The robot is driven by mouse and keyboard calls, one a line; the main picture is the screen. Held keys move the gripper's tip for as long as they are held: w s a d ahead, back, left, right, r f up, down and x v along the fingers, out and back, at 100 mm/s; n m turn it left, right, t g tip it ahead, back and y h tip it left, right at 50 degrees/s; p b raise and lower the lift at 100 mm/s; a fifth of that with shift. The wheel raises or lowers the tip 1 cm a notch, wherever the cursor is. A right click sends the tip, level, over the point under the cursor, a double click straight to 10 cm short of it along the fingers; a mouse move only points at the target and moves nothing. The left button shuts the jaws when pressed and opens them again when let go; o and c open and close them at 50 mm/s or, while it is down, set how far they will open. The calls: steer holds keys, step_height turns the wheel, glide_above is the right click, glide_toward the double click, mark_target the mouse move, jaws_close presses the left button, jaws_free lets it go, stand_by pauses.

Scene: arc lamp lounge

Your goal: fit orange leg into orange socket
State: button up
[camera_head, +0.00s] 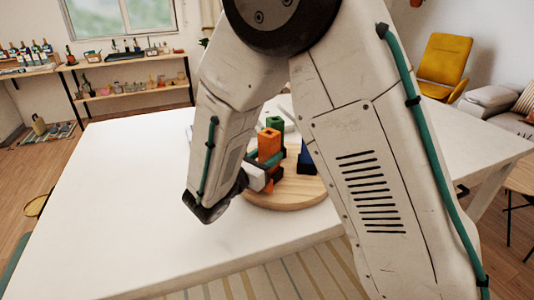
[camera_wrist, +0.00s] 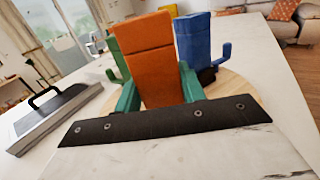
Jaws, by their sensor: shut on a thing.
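The orange leg (camera_head: 268,145) stands upright at the round wooden board (camera_head: 292,200) on the white table. In the wrist view the orange leg (camera_wrist: 146,58) fills the middle, between the teal fingers of my gripper (camera_wrist: 158,88). My gripper is shut on it. A green piece (camera_head: 275,123) stands behind it and a blue piece (camera_head: 306,160) to its right. Both also show in the wrist view, the green piece (camera_wrist: 115,58) at left and the blue piece (camera_wrist: 193,42) at right. The orange socket cannot be made out, and the leg's lower end is hidden.
The white table (camera_head: 120,200) is bare on the left and at the front. A grey object with a black handle (camera_wrist: 48,98) lies left in the wrist view. A shelf with bottles (camera_head: 130,75) stands behind, a yellow chair (camera_head: 445,62) at the back right.

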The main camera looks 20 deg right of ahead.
steer(key=shift+f, duration=0.35)
steer(key=o, duration=1.3)
steer(key=v, duration=0.7)
steer(key=shift+s+a, duration=0.2)
steer(key=shift+a, duration=0.15)
